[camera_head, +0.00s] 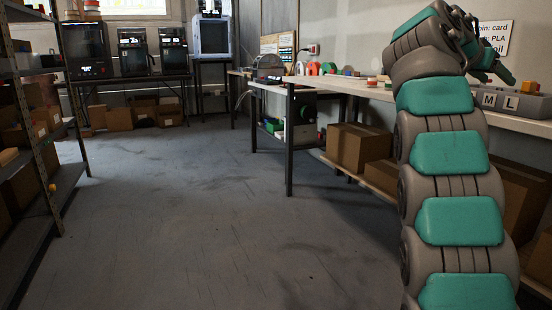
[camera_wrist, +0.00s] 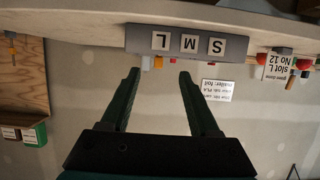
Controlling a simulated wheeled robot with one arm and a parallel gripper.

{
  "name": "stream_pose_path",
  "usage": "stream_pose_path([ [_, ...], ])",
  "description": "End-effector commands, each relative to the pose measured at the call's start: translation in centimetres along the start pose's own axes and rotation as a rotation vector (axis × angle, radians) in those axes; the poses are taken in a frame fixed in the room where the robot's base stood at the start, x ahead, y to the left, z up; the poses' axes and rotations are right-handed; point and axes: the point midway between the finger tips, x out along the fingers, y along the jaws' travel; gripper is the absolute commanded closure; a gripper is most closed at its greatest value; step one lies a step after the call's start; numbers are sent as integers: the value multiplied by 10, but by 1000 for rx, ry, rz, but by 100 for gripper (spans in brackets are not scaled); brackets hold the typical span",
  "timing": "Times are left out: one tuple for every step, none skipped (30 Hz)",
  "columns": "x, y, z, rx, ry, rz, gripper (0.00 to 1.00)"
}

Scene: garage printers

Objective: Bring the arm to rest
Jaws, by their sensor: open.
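My arm (camera_head: 447,160), grey with teal pads, rises along the right side of the head view and bends over to the right at the top. My gripper (camera_head: 506,76) is above the workbench (camera_head: 530,127), partly hidden by the arm's own upper links. In the wrist view my gripper (camera_wrist: 159,74) shows two dark fingers spread apart, with nothing between them. That view is upside down. A grey block with tiles lettered S, M and L (camera_wrist: 188,43) lies beyond the fingertips, apart from them; it also shows in the head view (camera_head: 512,102).
Several printers (camera_head: 134,52) stand on a table at the back. A metal shelf (camera_head: 40,120) with boxes is at left. Cardboard boxes (camera_head: 360,148) sit under the bench. Coloured spools (camera_head: 313,68) are on it. A paper sign (camera_wrist: 217,90) is on the wall. The middle floor is clear.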

Motion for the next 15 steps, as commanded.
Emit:
stream_pose_path([
  [0, 0, 0, -1, -1, 0, 38],
  [-1, 0, 1, -9, -7, -2, 38],
  [-2, -1, 2, -18, -13, -5, 38],
  [-3, -1, 3, -25, -17, -6, 38],
  [-4, -2, 4, -31, -22, -8, 38],
  [-5, -2, 6, -41, -29, -11, 38],
  [-5, -3, 8, -48, -35, -13, 38],
  [-6, -4, 10, -57, -42, -15, 38],
  [-6, -5, 14, -70, -51, -18, 38],
  [-7, -5, 16, -80, -58, -21, 38],
  [-8, -6, 18, -89, -65, -23, 38],
  [-10, -6, 20, -101, -74, -27, 38],
  [-11, -6, 22, -111, -81, -31, 38],
  [-13, -6, 24, -121, -90, -35, 38],
  [-14, -6, 29, -138, -103, -39, 38],
])
